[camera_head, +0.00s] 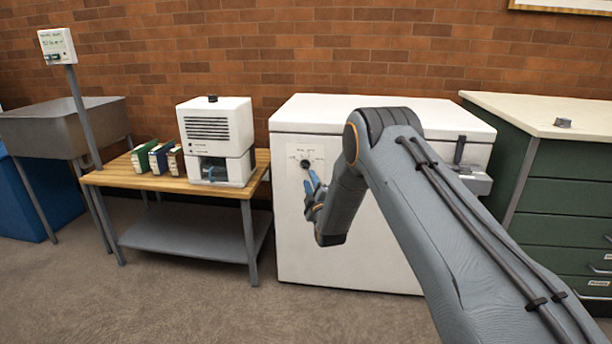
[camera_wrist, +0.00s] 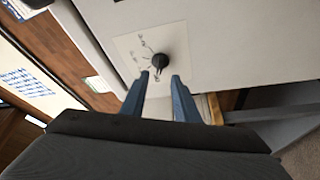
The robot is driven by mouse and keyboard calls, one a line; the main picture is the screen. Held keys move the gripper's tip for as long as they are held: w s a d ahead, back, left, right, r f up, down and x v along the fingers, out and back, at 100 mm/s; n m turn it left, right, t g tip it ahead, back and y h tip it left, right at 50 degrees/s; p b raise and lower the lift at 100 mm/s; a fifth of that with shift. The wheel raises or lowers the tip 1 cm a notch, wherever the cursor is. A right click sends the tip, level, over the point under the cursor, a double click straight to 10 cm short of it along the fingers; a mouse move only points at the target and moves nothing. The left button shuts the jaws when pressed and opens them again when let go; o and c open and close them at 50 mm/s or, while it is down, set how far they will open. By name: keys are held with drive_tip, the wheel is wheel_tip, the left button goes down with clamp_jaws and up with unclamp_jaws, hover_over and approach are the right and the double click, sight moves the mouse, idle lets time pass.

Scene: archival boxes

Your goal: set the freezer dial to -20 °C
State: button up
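The freezer (camera_head: 300,235) is a white chest against the brick wall. Its dial (camera_head: 305,163) is a small black knob on a pale plate (camera_head: 293,152) at the upper left of the front. In the wrist view the dial (camera_wrist: 160,61) sits on the plate (camera_wrist: 128,45), with scale marks around it too small to read; where it points cannot be told. My gripper (camera_head: 311,184) is in front of the dial. In the wrist view its two blue fingers (camera_wrist: 161,76) are spread apart, with tips just short of the knob and nothing visibly held.
A wooden-topped table (camera_head: 150,182) left of the freezer carries a white device (camera_head: 217,125) and several binders (camera_head: 160,157). A green cabinet (camera_head: 560,185) stands close on the right. A display on a post (camera_head: 57,46) and a grey sink (camera_head: 60,130) are far left. Carpet in front is clear.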

sight(305, 167)
drive_tip(key=b+x, duration=0.1)
drive_tip(key=x, duration=0.6)
drive_tip(key=shift+w+r, duration=0.1)
drive_tip(key=shift+w, duration=0.15)
clamp_jaws()
